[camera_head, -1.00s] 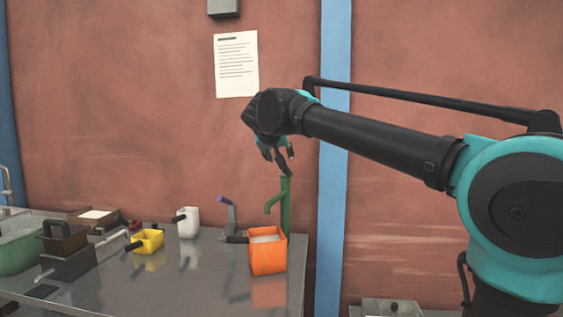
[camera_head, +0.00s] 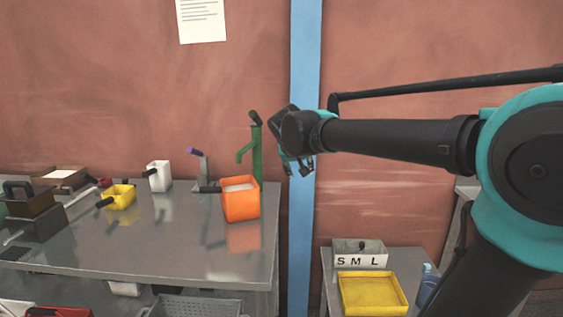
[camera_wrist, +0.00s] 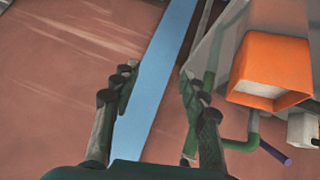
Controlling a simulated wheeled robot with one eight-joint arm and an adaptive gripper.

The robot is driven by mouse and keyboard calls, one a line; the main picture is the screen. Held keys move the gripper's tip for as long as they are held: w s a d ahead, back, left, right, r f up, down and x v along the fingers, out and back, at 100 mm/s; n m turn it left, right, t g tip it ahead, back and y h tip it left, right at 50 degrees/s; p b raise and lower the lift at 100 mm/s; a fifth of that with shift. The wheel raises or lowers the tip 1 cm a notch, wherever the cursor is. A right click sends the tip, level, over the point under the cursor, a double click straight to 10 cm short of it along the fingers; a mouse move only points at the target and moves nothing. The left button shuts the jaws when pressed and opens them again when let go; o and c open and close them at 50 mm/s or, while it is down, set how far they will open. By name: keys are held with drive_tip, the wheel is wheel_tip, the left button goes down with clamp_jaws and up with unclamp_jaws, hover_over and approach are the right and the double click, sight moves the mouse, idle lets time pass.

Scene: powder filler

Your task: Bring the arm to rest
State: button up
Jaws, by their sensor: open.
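My gripper (camera_head: 299,165) hangs from the end of my outstretched arm, in front of the blue post (camera_head: 304,230) and to the right of the metal table (camera_head: 160,250). In the wrist view my gripper (camera_wrist: 160,90) has its two fingers apart with nothing between them; the blue post (camera_wrist: 160,80) shows behind the gap. The orange container (camera_head: 241,203) with pale contents stands on the table's right end, left of my gripper and apart from it. It also shows at the upper right of the wrist view (camera_wrist: 268,65).
A green pump-like post (camera_head: 257,155) rises behind the orange container. A lower table at the right holds a yellow tray (camera_head: 372,294) and a box marked S M L (camera_head: 359,259).

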drive_tip(key=s+d+f+g, duration=0.1)
drive_tip(key=s+d+f, duration=0.5)
drive_tip(key=f, duration=0.3)
drive_tip(key=s+d+f+g, duration=0.2)
drive_tip(key=s+d+f, duration=0.35)
drive_tip(key=f, duration=0.35)
drive_tip(key=s+d+f+g+y, duration=0.1)
drive_tip(key=s+d+f+y, duration=0.1)
drive_tip(key=s+f, duration=1)
drive_tip(key=shift+s+d+m, duration=0.15)
drive_tip(key=shift+s+m, duration=0.15)
drive_tip(key=shift+s, duration=0.45)
drive_tip(key=shift+r, duration=0.1)
